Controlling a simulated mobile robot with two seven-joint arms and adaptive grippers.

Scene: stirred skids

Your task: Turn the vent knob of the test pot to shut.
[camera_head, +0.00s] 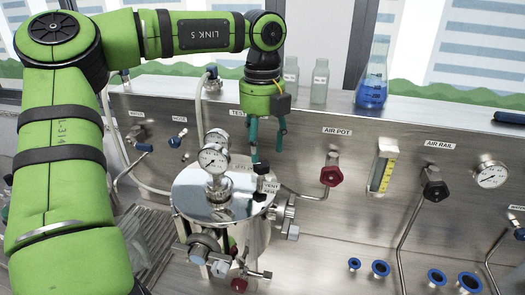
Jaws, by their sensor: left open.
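The test pot (190,198) is a shiny steel vessel with a flat lid in front of the steel panel. The vent knob (261,169) is small and black, at the right rear of the lid, by a small label plate (267,187) that reads VENT. The knob's exact turn position is too small to tell. My left gripper (268,146) comes down from above with two teal fingers spread apart. It is open and empty. One fingertip is just above the knob, and the other is to the right; I cannot tell whether either touches. My right gripper is not in view.
Dial gauges (213,158) stand on the lid left of the knob. A red AIR POT knob (331,175), a yellow-scaled flow meter (382,172) and a black AIR RAIL knob (435,190) are on the panel. A blue-filled flask (373,80) stands on the ledge.

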